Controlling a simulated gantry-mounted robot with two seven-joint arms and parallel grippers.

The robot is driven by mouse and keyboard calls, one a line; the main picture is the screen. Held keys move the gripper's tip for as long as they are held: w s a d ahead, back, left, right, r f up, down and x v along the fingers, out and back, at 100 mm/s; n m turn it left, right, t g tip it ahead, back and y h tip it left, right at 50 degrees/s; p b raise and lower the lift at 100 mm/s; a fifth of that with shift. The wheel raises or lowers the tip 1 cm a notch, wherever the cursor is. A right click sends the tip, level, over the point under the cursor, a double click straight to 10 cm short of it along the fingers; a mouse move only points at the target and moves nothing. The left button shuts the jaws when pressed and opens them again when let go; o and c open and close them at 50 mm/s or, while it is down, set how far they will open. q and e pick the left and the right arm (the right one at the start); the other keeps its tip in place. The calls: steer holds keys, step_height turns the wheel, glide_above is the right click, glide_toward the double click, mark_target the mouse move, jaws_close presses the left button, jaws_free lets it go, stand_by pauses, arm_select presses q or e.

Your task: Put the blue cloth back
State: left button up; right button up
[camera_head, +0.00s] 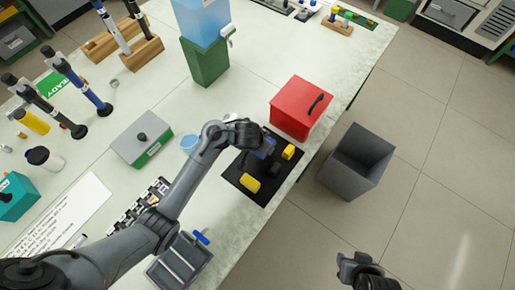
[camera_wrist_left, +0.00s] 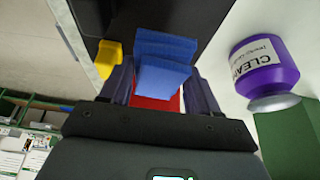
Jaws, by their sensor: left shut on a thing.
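The blue cloth (camera_wrist_left: 166,62) is a folded block between the fingers of my left gripper (camera_wrist_left: 160,88), which is shut on it. In the head view a bit of the blue cloth (camera_head: 266,148) shows below my left gripper (camera_head: 258,141), over the black mat (camera_head: 236,177). Whether the cloth touches the mat is hard to tell. My right gripper (camera_head: 358,264) is out over the floor at the bottom right, away from the table; its finger opening is unclear.
Yellow pieces (camera_head: 249,184) and a dark item (camera_head: 274,169) lie on the mat. A red box (camera_head: 301,108) stands behind it. A grey bin (camera_head: 356,162) stands off the table's right edge. A purple bottle (camera_wrist_left: 265,68) shows in the wrist view.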

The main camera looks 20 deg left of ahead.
arm_select(q)
steer(key=shift+w+a+f, duration=0.2)
steer(key=shift+a+f, duration=0.1)
steer(key=shift+a, duration=0.2)
steer(key=shift+w+a+f, duration=0.15)
steer(key=shift+a+f, duration=0.15)
steer(key=shift+a, duration=0.15)
steer(key=shift+f+b, duration=1.5)
steer(key=shift+f, duration=0.5)
steer(key=shift+f, duration=0.15)
steer(key=o, duration=0.9)
steer(key=shift+o, duration=0.2)
